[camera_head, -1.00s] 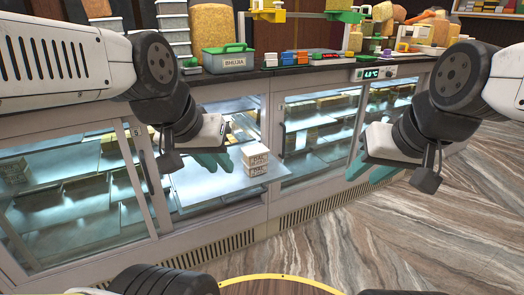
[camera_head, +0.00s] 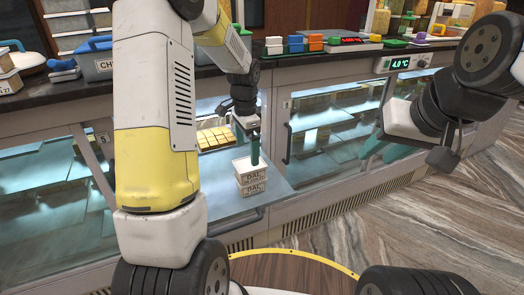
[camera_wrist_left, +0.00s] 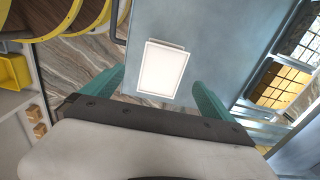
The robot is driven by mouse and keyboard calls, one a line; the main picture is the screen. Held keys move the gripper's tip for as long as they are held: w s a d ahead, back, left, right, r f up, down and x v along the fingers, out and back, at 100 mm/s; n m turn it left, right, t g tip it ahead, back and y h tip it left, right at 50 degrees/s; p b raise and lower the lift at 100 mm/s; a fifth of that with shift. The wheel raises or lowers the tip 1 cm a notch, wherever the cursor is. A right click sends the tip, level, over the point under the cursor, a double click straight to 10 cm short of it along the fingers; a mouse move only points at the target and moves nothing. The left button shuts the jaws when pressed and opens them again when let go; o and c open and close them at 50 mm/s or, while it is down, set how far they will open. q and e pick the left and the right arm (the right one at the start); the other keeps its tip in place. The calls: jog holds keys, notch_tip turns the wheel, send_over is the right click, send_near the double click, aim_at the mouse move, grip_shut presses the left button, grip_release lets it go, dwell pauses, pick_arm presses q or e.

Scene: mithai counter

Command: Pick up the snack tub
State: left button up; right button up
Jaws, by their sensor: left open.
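In the left wrist view the white top of the upper tub (camera_wrist_left: 163,68) lies between and slightly beyond the left fingertips (camera_wrist_left: 157,80), with nothing gripped.
The dark counter (camera_head: 290,68) runs above the glass case. Yellow sweets (camera_head: 213,138) sit inside the case. Marble floor at the right is clear.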

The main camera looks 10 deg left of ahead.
aim_at(250, 166)
pick_arm(q)
jog(key=shift+w+f, duration=0.45)
jog(key=shift+f, duration=0.4)
jog(key=f, duration=0.7)
jog(key=shift+d, duration=0.2)
jog(key=c, duration=1.6)
jog(key=shift+r, duration=0.2)
